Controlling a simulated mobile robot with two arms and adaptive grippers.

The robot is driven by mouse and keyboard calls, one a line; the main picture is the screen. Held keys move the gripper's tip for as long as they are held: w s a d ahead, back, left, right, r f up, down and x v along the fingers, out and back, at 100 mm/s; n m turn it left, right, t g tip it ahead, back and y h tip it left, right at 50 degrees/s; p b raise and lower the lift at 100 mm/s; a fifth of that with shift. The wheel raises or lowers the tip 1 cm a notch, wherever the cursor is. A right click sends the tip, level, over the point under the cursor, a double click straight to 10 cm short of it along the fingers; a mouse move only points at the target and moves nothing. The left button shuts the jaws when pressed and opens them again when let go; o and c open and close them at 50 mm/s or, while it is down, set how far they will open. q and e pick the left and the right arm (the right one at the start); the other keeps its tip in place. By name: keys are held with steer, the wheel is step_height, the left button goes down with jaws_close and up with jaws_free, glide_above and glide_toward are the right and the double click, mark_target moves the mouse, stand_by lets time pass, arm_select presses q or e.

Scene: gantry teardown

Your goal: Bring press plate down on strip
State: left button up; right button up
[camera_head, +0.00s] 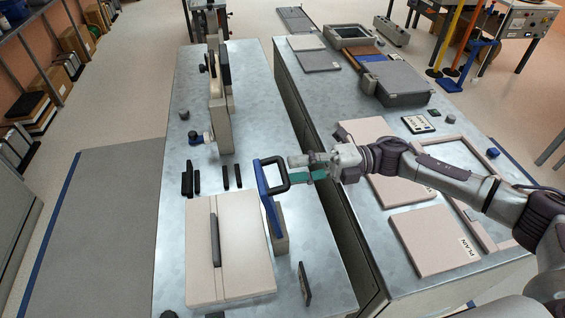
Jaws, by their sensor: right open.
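A blue upright plate (269,208) with a black loop handle (274,189) stands on the left metal table, beside a beige box. It looks like the press plate, tilted against a beige block (281,243). My right gripper (293,169) reaches in from the right and is open at the right side of the loop handle. I cannot tell whether its fingers touch the handle. Short dark strips (225,177) lie on the table behind the beige box; I cannot tell which strip is the task's, or whether one lies under the plate. My left gripper is not in view.
The beige box (202,268) with a dark bar fills the front of the left table (177,228). An upright beige frame (220,120) stands behind. The right table holds flat panels (434,240) and a grey case (397,82). A narrow gap separates the tables.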

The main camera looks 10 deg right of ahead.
mark_target(283, 169)
steer(key=shift+a+p, duration=0.45)
steer(key=shift+a, duration=1.3)
jaws_close()
